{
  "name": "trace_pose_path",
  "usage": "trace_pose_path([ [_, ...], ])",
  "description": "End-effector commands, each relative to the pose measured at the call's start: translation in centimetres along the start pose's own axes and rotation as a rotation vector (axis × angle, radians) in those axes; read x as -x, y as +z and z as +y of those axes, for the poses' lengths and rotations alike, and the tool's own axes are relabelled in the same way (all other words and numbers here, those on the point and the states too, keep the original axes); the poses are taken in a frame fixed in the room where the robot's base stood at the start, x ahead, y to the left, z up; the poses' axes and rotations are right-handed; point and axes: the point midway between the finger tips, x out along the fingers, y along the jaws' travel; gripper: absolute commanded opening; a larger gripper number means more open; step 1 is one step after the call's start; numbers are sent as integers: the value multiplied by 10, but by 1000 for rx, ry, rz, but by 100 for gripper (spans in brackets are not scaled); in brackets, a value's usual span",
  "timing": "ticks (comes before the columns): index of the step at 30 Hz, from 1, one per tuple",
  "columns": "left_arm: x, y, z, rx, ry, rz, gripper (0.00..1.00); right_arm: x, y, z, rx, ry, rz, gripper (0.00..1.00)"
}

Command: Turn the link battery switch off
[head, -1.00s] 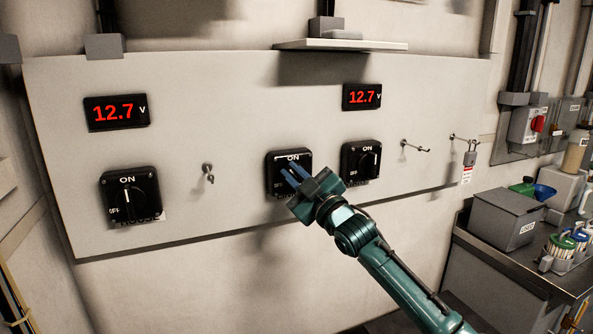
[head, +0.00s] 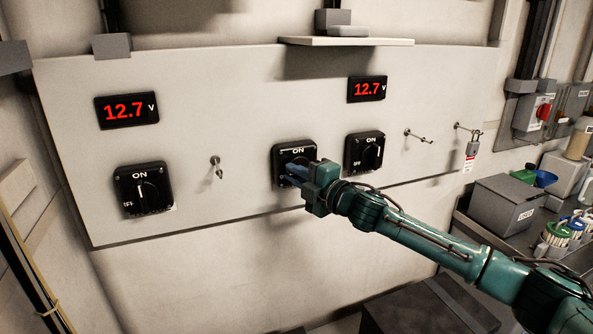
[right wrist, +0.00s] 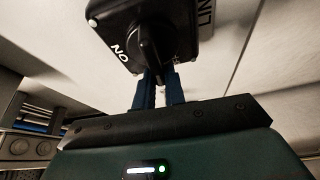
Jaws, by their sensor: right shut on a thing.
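The link battery switch (head: 284,155) is the middle black rotary switch on the pale panel, with ON at its top. In the right wrist view its black housing (right wrist: 185,20) carries a partly cut-off label starting "LIN". Its black knob (right wrist: 149,45) stands out towards my right gripper (right wrist: 158,78). The blue fingers are shut on the knob's near end. In the head view my right gripper (head: 293,176) covers the knob and the lower part of the switch, so its exact setting is hidden there. My left gripper is not in view.
Similar switches sit at the left (head: 145,190) and close on the right (head: 364,152). Two red displays (head: 127,110) (head: 367,89) read 12.7 V. A shelf (head: 345,41) juts out above. Hooks (head: 418,136) and a padlock (head: 472,150) are to the right. A worktop holds a grey box (head: 505,205).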

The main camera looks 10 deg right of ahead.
Motion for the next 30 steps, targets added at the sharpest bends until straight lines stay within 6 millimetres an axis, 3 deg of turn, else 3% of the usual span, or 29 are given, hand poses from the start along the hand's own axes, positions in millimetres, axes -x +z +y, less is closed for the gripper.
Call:
trace_pose_path([
  [22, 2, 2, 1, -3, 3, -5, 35, 0, 0, -3, 87, -37, 0, 0],
  [23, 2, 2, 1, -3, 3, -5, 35, 0, 0, -3, 87, -37, 0, 13],
  [30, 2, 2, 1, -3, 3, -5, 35, 0, 0, -2, 85, -36, 0, 32],
])
